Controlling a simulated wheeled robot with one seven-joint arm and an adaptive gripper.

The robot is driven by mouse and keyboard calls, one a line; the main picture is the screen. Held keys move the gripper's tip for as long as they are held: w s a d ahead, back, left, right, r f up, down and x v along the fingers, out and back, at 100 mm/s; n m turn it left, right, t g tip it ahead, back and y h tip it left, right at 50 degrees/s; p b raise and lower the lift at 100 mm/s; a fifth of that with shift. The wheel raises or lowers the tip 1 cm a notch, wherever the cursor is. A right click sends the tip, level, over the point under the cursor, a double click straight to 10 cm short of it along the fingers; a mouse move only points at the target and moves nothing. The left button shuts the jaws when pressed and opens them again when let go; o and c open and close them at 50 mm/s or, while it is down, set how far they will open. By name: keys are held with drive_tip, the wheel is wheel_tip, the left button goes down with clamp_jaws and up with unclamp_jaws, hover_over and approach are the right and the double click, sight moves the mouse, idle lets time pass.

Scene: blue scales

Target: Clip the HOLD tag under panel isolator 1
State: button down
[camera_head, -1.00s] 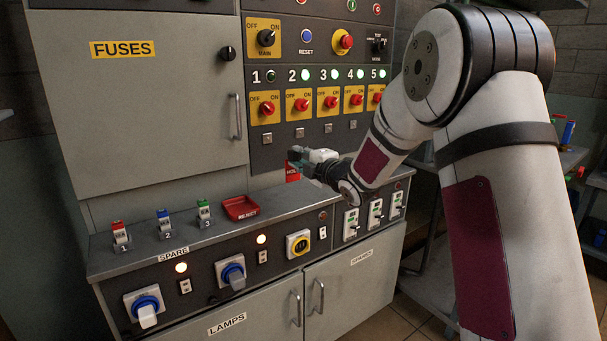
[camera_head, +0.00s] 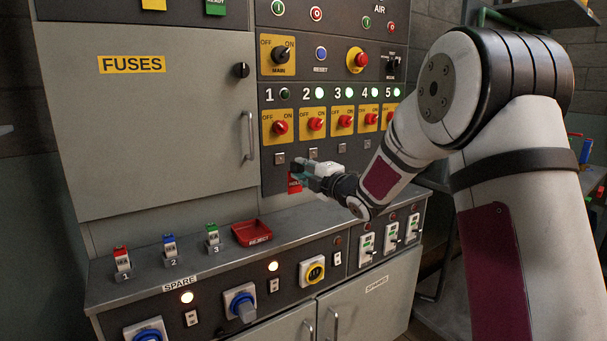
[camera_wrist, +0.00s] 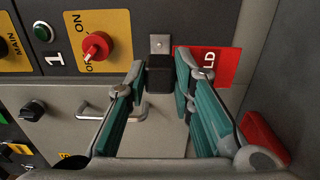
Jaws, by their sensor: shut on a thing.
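My gripper (camera_head: 302,166) is in front of the panel, below the isolator row. In the wrist view its teal fingers (camera_wrist: 160,80) are closed on a black block, seemingly the clip of the red HOLD tag (camera_wrist: 220,66). The tag also shows below the gripper in the head view (camera_head: 294,184). Isolator 1 (camera_head: 279,127) has a red knob on a yellow plate, also in the wrist view (camera_wrist: 96,46); its lamp (camera_head: 284,93) is dark. The small metal square under isolator 1 (camera_wrist: 160,43) appears right at the black block; I cannot tell whether they touch.
Isolators 2 (camera_head: 316,123) and 3 (camera_head: 344,121) stand to the right with lit green lamps. The fuse door handle (camera_head: 249,136) juts out on the left. The ledge below holds a red reject tray (camera_head: 251,233) and small coloured tagged items (camera_head: 122,262).

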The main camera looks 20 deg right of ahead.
sight(302, 168)
drive_tip(key=shift+b+x, duration=0.55)
drive_tip(key=shift+x, duration=2.1)
drive_tip(key=shift+b, duration=1.05)
drive_tip(key=shift+x, duration=1.25)
drive_tip(key=c, duration=1.3)
unclamp_jaws()
drive_tip(key=v, duration=1.2)
drive_tip(key=shift+r, duration=0.1)
